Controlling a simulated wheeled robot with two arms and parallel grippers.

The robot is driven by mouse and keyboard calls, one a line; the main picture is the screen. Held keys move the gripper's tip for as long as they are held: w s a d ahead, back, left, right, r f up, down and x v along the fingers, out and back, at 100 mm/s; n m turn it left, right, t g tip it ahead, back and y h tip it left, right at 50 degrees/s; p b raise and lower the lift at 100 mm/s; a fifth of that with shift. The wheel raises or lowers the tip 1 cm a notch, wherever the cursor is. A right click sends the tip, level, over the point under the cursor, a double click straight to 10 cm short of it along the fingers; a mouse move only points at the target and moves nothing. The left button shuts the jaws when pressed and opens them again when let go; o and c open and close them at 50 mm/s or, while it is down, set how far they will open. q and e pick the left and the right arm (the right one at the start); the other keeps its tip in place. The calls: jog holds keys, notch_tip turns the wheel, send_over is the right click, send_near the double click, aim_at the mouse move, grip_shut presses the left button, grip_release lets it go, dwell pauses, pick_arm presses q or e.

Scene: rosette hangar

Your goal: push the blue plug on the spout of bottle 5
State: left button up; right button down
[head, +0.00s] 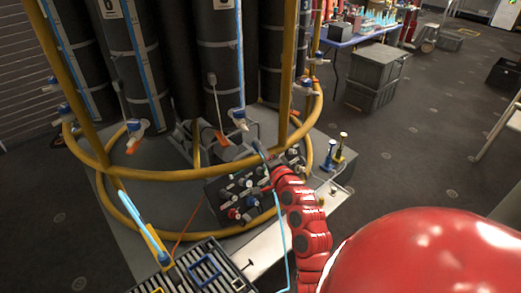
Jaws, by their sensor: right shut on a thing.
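My right gripper (262,158) is at the end of the red arm, in front of the rosette's lower yellow ring. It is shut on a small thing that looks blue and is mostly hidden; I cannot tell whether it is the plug. A white spout with a blue fitting (239,116) on a dark bottle (219,70) is just above and left of the gripper, apart from it. Another such spout (134,126) shows on the dark bottle (143,65) further left. The bottle numbers are too small and cut off to read surely. My left gripper is not in view.
Yellow ring tubing (100,165) and uprights surround the bottles. A dark panel with knobs (243,198) sits below my gripper. A slatted crate (205,262) lies at the front. Grey bins (372,72) and a blue table (362,32) stand behind. Open floor lies right.

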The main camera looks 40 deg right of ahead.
aim_at(247, 131)
jog(key=shift+w+d, duration=0.15)
jog(key=shift+w, duration=1.3)
jog(key=shift+w+d, duration=0.2)
jog(key=shift+w, duration=0.5)
jog(key=shift+w+d, duration=0.15)
jog(key=shift+w, duration=0.5)
jog(key=shift+b, duration=0.4)
jog(key=shift+w+d, duration=0.15)
jog(key=shift+w, duration=0.3)
jog(key=c, duration=0.5)
grip_release()
